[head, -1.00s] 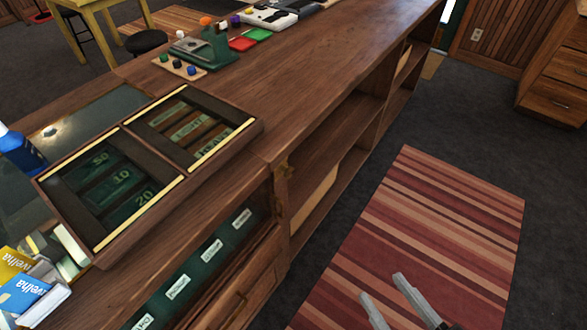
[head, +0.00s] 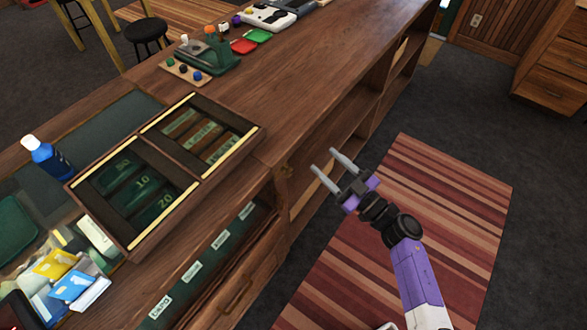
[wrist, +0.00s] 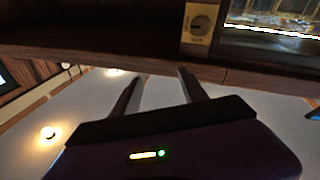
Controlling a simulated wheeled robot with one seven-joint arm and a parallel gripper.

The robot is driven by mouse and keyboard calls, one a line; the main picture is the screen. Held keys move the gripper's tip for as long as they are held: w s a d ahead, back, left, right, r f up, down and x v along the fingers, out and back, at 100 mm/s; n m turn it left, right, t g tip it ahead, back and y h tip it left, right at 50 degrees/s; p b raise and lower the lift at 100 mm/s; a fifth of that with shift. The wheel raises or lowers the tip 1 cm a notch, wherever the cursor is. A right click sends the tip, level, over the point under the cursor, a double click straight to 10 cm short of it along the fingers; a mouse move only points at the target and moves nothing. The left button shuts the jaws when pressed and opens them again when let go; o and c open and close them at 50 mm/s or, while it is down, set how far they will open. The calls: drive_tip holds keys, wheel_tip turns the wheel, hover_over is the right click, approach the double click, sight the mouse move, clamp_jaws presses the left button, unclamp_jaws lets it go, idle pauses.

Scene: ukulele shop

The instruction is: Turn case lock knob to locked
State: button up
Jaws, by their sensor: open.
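The case lock knob (wrist: 199,22) shows in the wrist view as a small dark round knob on a brass plate (wrist: 189,40), above and to the right of my fingertips. In the head view, a small brass fitting (head: 287,172) is on the counter's side, beside the case; the knob's setting is too small to read there. My gripper (head: 325,160) is open and empty, to the right of this fitting and apart from it. In the wrist view my gripper (wrist: 158,72) shows two spread fingers with nothing between them.
A divided wooden tray (head: 133,247) of green packets sits on the counter (head: 330,75), with a blue bottle (head: 48,158) at its left. The glass-fronted case (head: 215,262) below holds labelled green items. Open shelves (head: 350,135) continue behind. A striped rug (head: 440,190) covers clear floor.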

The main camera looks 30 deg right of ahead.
sight(291, 173)
drive_tip(key=s+a+f+g+y, duration=0.2)
drive_tip(key=a+f+g+y, duration=0.15)
drive_tip(key=f, duration=0.25)
drive_tip(key=shift+m+t+h, duration=0.35)
drive_tip(key=shift+m, duration=0.15)
drive_tip(key=shift+a+x, duration=0.2)
drive_tip(key=shift+x, duration=3.9)
drive_tip(key=shift+s, duration=0.1)
drive_tip(key=shift+c, duration=0.2)
clamp_jaws()
